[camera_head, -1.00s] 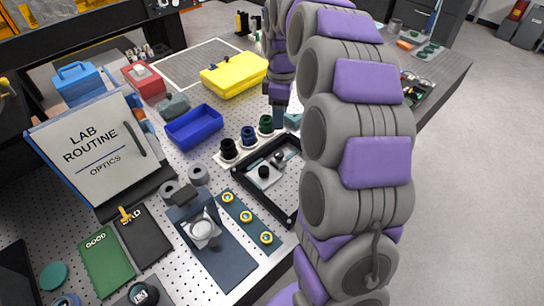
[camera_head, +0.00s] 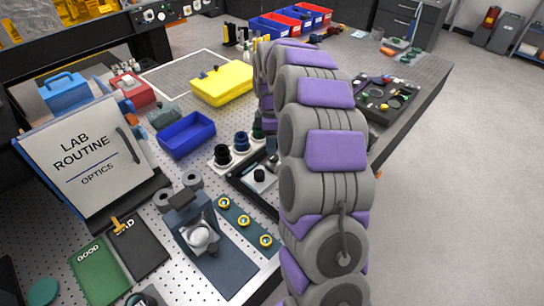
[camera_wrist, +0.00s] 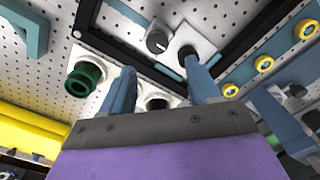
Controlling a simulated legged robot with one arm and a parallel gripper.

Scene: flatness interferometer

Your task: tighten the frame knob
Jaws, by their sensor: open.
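In the wrist view a black frame (camera_wrist: 137,56) on the perforated plate holds two small dark knobs on light plates. One knob (camera_wrist: 157,41) is beyond the gap between my fingers. The other knob (camera_wrist: 187,54) lines up with the right fingertip; I cannot tell whether they touch. My gripper (camera_wrist: 160,66) is open, its blue-grey fingers apart with nothing between them. In the head view the black frame (camera_head: 236,181) is partly hidden by my arm, and one black knob (camera_head: 260,174) shows inside it. My gripper is mostly hidden there.
Beside the frame stand a green knob (camera_wrist: 84,80) and a black one (camera_wrist: 156,103). A strip with yellow rings (camera_head: 245,222) lies in front.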

